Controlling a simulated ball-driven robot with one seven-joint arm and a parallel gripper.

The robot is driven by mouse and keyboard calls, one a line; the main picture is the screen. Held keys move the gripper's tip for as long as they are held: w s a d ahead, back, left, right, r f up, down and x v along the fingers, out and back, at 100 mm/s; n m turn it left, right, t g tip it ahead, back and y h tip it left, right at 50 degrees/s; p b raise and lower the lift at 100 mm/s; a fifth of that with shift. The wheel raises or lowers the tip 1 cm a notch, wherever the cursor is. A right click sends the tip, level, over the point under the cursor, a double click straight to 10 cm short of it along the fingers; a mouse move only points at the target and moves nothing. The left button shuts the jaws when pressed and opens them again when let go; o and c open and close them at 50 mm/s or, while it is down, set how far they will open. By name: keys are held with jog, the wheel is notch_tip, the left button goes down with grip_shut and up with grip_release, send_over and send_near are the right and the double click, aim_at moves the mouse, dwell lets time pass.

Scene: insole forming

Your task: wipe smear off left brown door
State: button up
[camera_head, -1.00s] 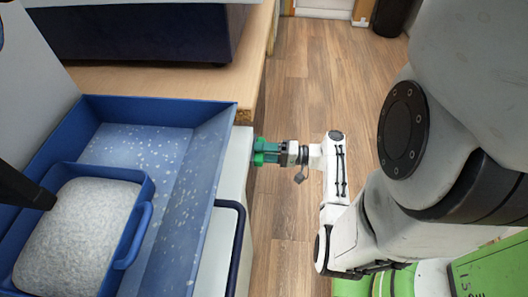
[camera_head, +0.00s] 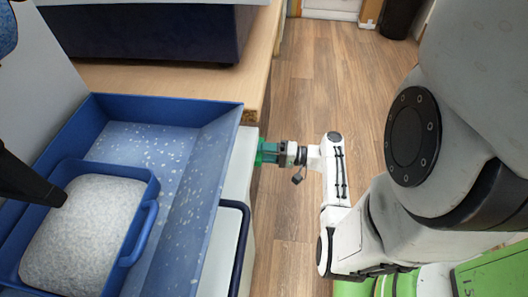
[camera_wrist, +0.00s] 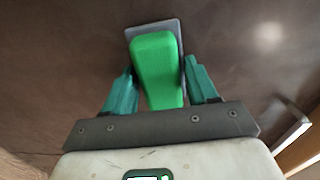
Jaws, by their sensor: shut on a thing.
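My gripper (camera_wrist: 159,75) has teal fingers on both sides of a green-handled wiper (camera_wrist: 157,70) and is shut on it. The wiper's grey pad (camera_wrist: 136,32) lies at or against a dark brown door surface (camera_wrist: 60,70); I cannot tell whether it touches. A pale blurred spot (camera_wrist: 269,36) shows on the door at upper right; it may be a smear or a reflection. In the head view my gripper (camera_head: 266,153) is low beside the counter's front side, and the door face is hidden there.
A metal handle (camera_wrist: 291,134) is at the door's right edge in the wrist view. A blue tray (camera_head: 215,145) and a smaller blue bin of pale grains (camera_head: 152,188) stand left of my arm. The wooden counter (camera_head: 160,82) is behind them. Open wood floor (camera_head: 320,70) lies beyond.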

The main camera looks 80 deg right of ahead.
jog(key=shift+d, duration=0.1)
jog(key=shift+w+d+b, duration=0.1)
jog(key=shift+d+b, duration=0.9)
jog(key=shift+d, duration=1)
jog(key=shift+a+p, duration=1.45)
jog(key=shift+a, duration=0.8)
jog(key=s, duration=0.6)
jog(key=shift+d, duration=0.4)
jog(key=shift+s, duration=0.2)
